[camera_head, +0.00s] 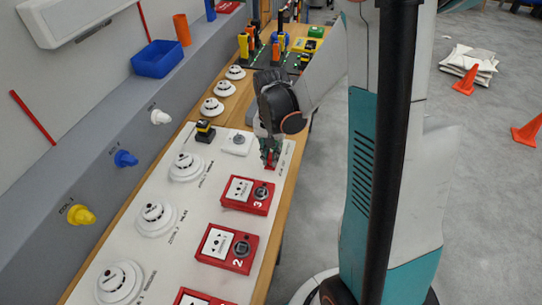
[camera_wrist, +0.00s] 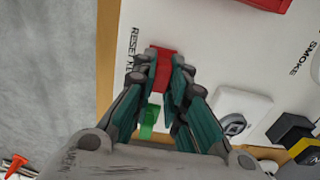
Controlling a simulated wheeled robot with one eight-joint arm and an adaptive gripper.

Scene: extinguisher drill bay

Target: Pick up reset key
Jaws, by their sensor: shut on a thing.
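The reset key shows in the wrist view as a small upright piece with a green part (camera_wrist: 150,122) between my fingers. A red block (camera_wrist: 162,65) sits at the fingertips, beside the printed RESET KEY label. I cannot tell whether the red block is part of the key or its holder. My gripper (camera_wrist: 164,75) points down at the white board's edge, its fingers closed in on this piece from both sides. In the head view my gripper (camera_head: 269,160) is at the board's far right corner, with a bit of red (camera_head: 270,166) below it. The fingers hide most of the key.
The white board (camera_head: 190,215) carries red call points (camera_head: 248,194) and round white detectors (camera_head: 186,167). A white square unit with a grey knob (camera_head: 237,143) and a black-yellow device (camera_head: 205,131) stand close to my gripper. Orange cones (camera_head: 464,80) are on the floor at right.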

